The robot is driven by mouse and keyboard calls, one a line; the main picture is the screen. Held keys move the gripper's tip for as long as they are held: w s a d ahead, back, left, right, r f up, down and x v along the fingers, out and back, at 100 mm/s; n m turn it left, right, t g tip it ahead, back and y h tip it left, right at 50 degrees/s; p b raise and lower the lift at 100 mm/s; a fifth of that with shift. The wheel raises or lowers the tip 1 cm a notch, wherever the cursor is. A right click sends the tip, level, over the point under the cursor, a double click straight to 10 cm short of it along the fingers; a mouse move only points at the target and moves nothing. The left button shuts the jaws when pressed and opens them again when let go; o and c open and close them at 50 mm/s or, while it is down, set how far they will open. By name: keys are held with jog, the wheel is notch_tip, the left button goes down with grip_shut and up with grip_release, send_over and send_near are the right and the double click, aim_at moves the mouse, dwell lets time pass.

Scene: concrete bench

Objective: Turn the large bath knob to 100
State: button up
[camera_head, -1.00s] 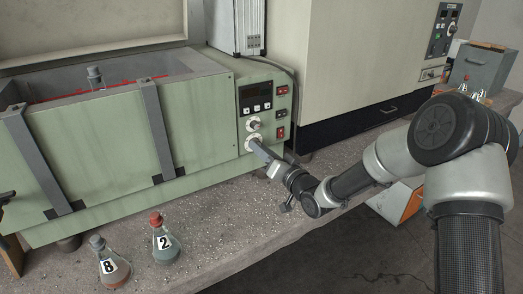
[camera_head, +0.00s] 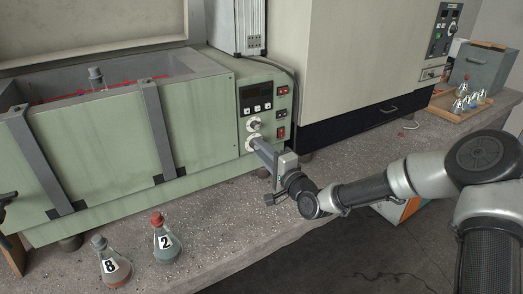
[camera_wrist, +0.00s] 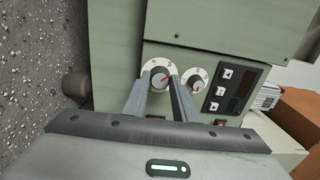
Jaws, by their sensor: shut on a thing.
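The green bath (camera_head: 100,140) stands on the bench, with its control panel at its right end. The large knob (camera_wrist: 159,79) is the lower one on the panel, with a white dial ring and a red mark. My gripper (camera_wrist: 160,82) is shut on the large knob, one finger on each side of it. In the head view my gripper (camera_head: 256,146) reaches the panel from the front right and hides most of that knob. The dial numbers are too small to read.
A smaller knob (camera_wrist: 197,83) sits beside the large one, near a display (camera_head: 256,96) and red switches. Flasks marked 8 (camera_head: 113,265) and 2 (camera_head: 166,243) stand on the bench in front. A wooden tray of small flasks (camera_head: 450,114) is at the far right.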

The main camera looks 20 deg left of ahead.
jog(key=shift+m+t+b, duration=0.3)
jog(key=shift+m+b, duration=0.25)
jog(key=shift+m, duration=3.85)
jog(key=o, duration=1)
jog(key=shift+o, duration=0.2)
jog(key=r+p+v, duration=0.1)
jog(key=p+v, duration=0.1)
jog(key=v, duration=1.5)
jog(key=shift+s+f, duration=0.2)
jog(key=shift+f, duration=0.1)
jog(key=shift+d, duration=0.1)
